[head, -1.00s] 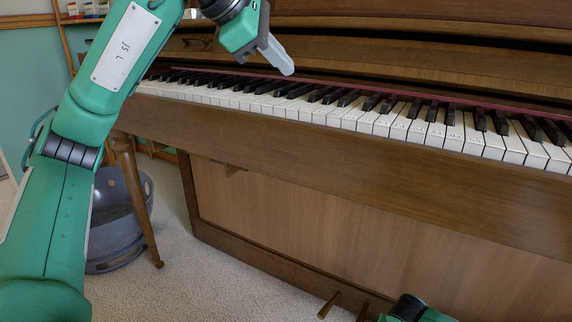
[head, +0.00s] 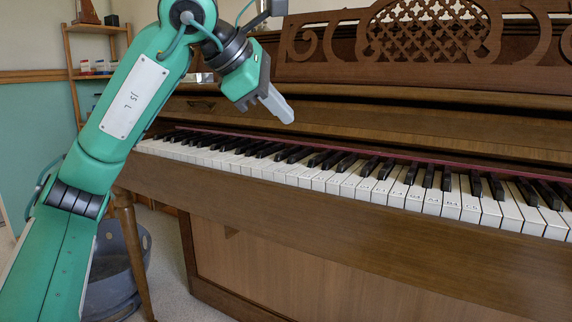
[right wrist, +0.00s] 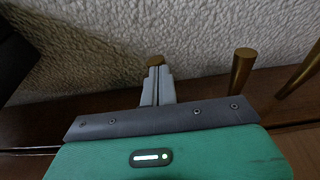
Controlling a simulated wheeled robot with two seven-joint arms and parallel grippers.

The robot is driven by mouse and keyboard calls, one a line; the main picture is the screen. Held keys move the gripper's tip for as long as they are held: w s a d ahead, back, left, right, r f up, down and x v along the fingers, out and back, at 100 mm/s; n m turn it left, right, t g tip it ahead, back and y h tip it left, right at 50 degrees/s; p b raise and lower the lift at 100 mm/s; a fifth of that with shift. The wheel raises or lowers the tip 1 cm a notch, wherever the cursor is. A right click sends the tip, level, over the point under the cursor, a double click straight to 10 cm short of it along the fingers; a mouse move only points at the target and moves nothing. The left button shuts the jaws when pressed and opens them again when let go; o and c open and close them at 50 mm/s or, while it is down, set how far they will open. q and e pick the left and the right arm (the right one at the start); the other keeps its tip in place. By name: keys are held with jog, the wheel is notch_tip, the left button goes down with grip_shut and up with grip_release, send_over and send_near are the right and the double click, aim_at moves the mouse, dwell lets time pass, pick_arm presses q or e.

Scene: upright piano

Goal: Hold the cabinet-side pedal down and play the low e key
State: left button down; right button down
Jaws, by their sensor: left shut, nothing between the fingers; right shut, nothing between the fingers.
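The piano keyboard (head: 345,184) crosses the head view, with small letter marks on several white keys; I cannot read which one is the low e. My left gripper (head: 286,114) is shut and empty, pointing down to the right, and appears above and apart from the keys. In the right wrist view my right gripper (right wrist: 158,84) is shut with nothing between its fingers.
The wooden lower cabinet (head: 300,270) stands below the keyboard, with a turned leg (head: 135,255) at its left. A grey tub (head: 112,275) is behind that leg. A shelf (head: 95,76) stands at the back left. Pale carpet (right wrist: 215,35) lies beyond the pedals.

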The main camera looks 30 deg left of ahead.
jog(key=s+r+p, duration=0.4)
jog(key=shift+s+p, duration=0.1)
jog(key=shift+p, duration=0.2)
dwell(0.6)
